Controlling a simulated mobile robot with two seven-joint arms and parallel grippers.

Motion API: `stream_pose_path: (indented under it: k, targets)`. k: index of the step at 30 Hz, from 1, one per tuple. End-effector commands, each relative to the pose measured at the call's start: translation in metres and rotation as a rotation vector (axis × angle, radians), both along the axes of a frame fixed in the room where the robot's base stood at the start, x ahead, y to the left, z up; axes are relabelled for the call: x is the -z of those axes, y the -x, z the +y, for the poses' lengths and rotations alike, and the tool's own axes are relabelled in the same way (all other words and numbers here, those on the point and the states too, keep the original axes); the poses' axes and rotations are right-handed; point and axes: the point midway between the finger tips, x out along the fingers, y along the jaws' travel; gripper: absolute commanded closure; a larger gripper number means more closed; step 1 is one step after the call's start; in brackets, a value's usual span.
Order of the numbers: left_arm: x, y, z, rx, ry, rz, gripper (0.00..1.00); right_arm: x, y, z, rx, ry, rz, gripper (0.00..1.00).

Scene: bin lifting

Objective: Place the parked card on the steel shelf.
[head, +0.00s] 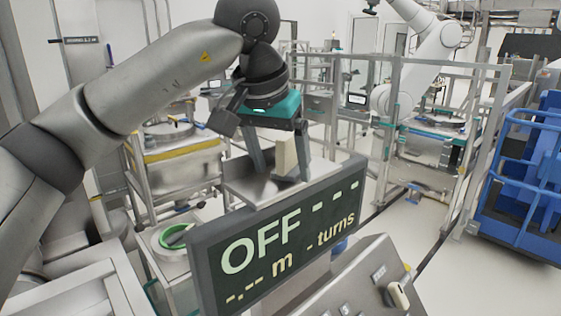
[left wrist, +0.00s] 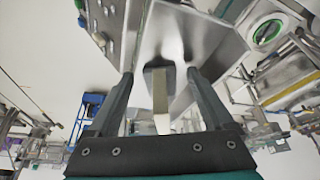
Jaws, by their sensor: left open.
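The steel shelf (head: 238,183) is a small shiny plate behind the top edge of a display panel. A cream card (head: 285,153), a narrow upright piece, stands at the shelf with a grey part at its foot. In the left wrist view the card (left wrist: 160,98) lies between the fingers, over the bright steel surface (left wrist: 165,30). My left gripper (head: 277,168) points down around the card, one finger on each side. It is open, with gaps between fingers and card in the left wrist view (left wrist: 160,78). Whether the card's foot touches the shelf is hard to tell. My right gripper does not show.
A dark display panel (head: 282,240) reading OFF stands in front of the shelf. A sloped control console (head: 350,285) is below it. A green-rimmed round item (head: 178,236) lies at the left. Metal frames, a blue cage (head: 525,190) and a white robot arm (head: 425,50) stand beyond.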

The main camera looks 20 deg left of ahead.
Motion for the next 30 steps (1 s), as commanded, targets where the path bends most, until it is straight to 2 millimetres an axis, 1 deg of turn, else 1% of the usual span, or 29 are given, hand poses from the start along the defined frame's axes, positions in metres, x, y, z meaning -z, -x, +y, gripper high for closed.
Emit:
stream_pose_path:
  k: [1,5,12,15,21,30]
  targets:
    - [-0.005,0.000,0.000,0.000,0.001,-0.002,0.15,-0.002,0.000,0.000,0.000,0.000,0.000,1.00]
    - [-0.023,0.007,0.001,0.000,0.001,-0.005,0.15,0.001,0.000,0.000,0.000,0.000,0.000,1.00]
    - [-0.074,0.028,0.005,0.002,0.001,-0.005,0.15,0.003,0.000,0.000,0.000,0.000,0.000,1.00]
    - [-0.092,0.036,0.007,0.001,0.000,-0.003,0.15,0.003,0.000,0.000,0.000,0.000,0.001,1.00]
    - [-0.109,0.043,0.008,0.001,-0.001,-0.001,0.15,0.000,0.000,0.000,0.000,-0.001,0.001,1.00]
    - [-0.113,0.045,0.008,0.001,0.000,0.000,0.15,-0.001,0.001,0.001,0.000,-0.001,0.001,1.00]
